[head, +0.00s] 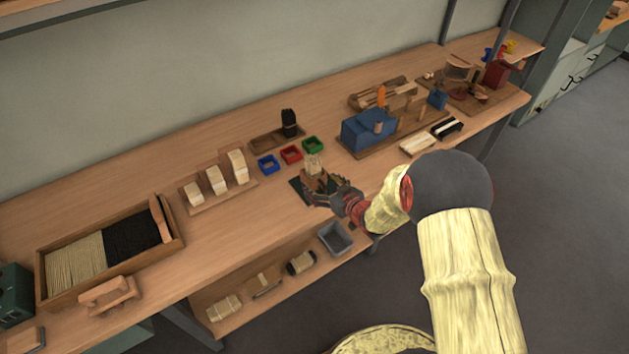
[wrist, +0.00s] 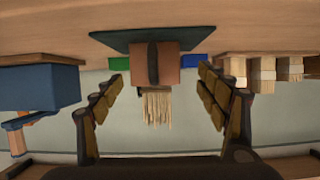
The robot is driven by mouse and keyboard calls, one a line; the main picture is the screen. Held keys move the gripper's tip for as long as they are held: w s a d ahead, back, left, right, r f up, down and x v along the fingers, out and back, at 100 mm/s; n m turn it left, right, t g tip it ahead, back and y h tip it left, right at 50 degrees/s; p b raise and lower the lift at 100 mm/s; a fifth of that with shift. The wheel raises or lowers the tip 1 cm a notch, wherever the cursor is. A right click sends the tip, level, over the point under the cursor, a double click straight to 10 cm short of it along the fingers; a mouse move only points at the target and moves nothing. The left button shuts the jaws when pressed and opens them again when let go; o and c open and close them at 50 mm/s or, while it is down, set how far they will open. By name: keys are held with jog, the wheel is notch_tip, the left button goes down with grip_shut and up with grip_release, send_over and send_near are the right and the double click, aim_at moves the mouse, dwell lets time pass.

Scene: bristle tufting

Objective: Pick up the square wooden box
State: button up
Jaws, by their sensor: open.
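A square wooden box (wrist: 170,68) with a dark vertical band on its near face stands on a dark mat (wrist: 120,38); the wrist view is upside down. Pale bristles (wrist: 157,108) stick out of its top. In the head view the bristle-topped box (head: 313,166) is near the middle of the bench, its lower part mostly hidden by my gripper (head: 325,188). In the wrist view my gripper (wrist: 161,77) is open, with one finger on each side of the box. Gaps show between both fingers and the box.
Blue (head: 268,164), red (head: 291,155) and green (head: 312,145) bins stand just behind the box. A stand of pale-topped blocks (head: 215,181) is to the left, and a blue machine (head: 368,130) to the right.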

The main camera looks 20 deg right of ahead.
aim_at(318, 180)
jog(key=x, duration=0.1)
jog(key=b+x, duration=0.1)
jog(key=x, duration=0.1)
jog(key=b+x, duration=0.1)
jog(key=x, duration=0.1)
jog(key=shift+w+d+f, duration=0.25)
jog(key=shift+w+a, duration=0.1)
jog(key=shift+w, duration=0.2)
jog(key=shift+c, duration=1.2)
jog(key=c, duration=1.1)
jog(key=shift+r, duration=0.1)
